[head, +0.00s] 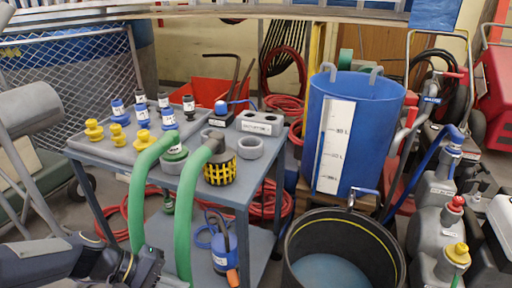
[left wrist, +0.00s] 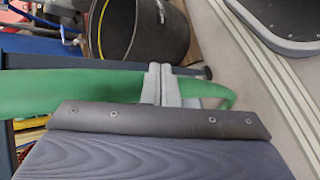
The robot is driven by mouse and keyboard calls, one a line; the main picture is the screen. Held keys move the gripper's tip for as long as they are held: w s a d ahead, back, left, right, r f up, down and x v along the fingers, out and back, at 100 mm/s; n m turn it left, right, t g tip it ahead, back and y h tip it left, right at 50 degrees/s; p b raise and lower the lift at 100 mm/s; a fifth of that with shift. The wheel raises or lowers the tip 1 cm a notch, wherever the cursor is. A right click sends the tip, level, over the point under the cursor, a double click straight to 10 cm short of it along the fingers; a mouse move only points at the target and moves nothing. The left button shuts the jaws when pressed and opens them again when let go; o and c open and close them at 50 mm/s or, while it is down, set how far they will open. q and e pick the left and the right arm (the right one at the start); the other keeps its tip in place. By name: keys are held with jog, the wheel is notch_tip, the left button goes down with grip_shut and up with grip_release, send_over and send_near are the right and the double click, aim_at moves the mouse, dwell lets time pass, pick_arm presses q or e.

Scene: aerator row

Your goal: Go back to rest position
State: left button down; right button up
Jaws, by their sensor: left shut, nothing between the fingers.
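My left arm comes in at the lower left of the head view, and its gripper (head: 148,266) is low at the front of the grey cart, beside the green hose (head: 141,195). In the left wrist view the pale grey fingers of my left gripper (left wrist: 160,72) are together with nothing between them. A green hose (left wrist: 75,92) runs behind these fingers; I cannot tell whether it touches them. My right gripper is in neither view.
A second green hose (head: 187,215) hangs over the front of the cart (head: 100,157), which carries yellow and blue fittings. A blue tank (head: 375,125) stands behind a black tub (head: 290,262). Grey pumps (head: 437,190) crowd the right. The left wrist view shows bare floor (left wrist: 245,85).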

pick_arm(q)
jog(key=s+a+r+m+t+y, duration=0.1)
jog(key=s+r+m+t+y, duration=0.15)
jog(key=s, duration=0.35)
jog(key=s+a+r+m+t+y, duration=0.2)
jog(key=s+r+m+y, duration=0.15)
jog(key=s, duration=0.25)
notch_tip(320, 180, up, 33)
jog(key=p, duration=3.3)
jog(key=shift+n, duration=0.3)
jog(key=shift+s+g, duration=0.1)
jog(key=shift+g, duration=0.15)
